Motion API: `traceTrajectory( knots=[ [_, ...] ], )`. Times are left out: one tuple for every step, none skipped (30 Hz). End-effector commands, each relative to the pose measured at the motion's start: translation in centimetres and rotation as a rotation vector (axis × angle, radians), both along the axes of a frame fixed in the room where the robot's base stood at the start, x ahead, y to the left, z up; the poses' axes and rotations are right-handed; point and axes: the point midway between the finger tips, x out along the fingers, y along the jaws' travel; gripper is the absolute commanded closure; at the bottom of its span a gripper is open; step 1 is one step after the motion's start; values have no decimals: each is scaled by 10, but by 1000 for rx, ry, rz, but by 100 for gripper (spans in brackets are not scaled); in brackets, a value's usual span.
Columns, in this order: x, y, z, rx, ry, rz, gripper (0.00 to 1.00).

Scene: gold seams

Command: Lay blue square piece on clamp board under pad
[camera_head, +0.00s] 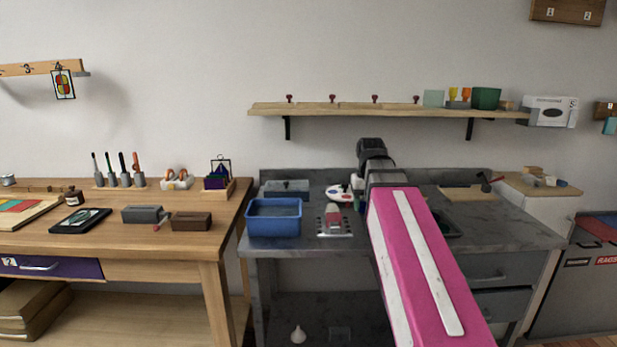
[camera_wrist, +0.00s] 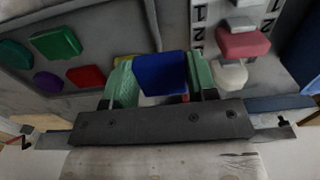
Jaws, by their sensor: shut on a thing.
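In the wrist view my gripper (camera_wrist: 161,80) is shut on a blue square piece (camera_wrist: 158,70), held between its two green finger pads. In the head view my pink arm hides most of the gripper, and I cannot make out the piece there. The clamp board (camera_head: 347,234) lies on the grey bench, left of my arm. It also shows at the upper right of the wrist view (camera_wrist: 268,73), with dark number marks. Its pinkish-red pad (camera_wrist: 243,43) is to the right of the held piece and apart from it. The surface under the pad is hidden.
A dark tray (camera_wrist: 88,18) holds several coloured pieces at the wrist view's left. A blue tub (camera_head: 274,218) stands left of the clamp board, and a white palette (camera_head: 333,190) lies behind it. A shelf (camera_head: 350,109) runs above the bench.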

Motion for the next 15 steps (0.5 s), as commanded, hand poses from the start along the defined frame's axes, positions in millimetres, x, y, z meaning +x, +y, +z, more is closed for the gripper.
traceTrajectory(
  knots=[
    [-8, 2, -3, 0, -1, 0, 77],
    [-9, 3, -4, 0, -1, 0, 77],
    [-9, 4, -4, 0, -1, 0, 77],
    [-9, 4, -4, 0, -1, 0, 77],
    [-8, 4, -3, 0, -1, -1, 77],
    [-6, 4, -3, 0, -1, -1, 77],
    [-5, 4, -3, 0, -1, 0, 77],
    [-3, 5, -2, 0, -1, 0, 77],
    [1, 6, -1, 0, -1, 0, 77],
    [5, 7, 0, 0, -1, 0, 77],
    [9, 9, 2, 0, -1, 0, 77],
    [16, 11, 4, 0, -1, 1, 77],
    [22, 13, 6, 0, -1, 1, 77],
    [29, 16, 8, 0, -1, 1, 77],
    [38, 19, 11, 0, -1, 1, 77]
  ],
)
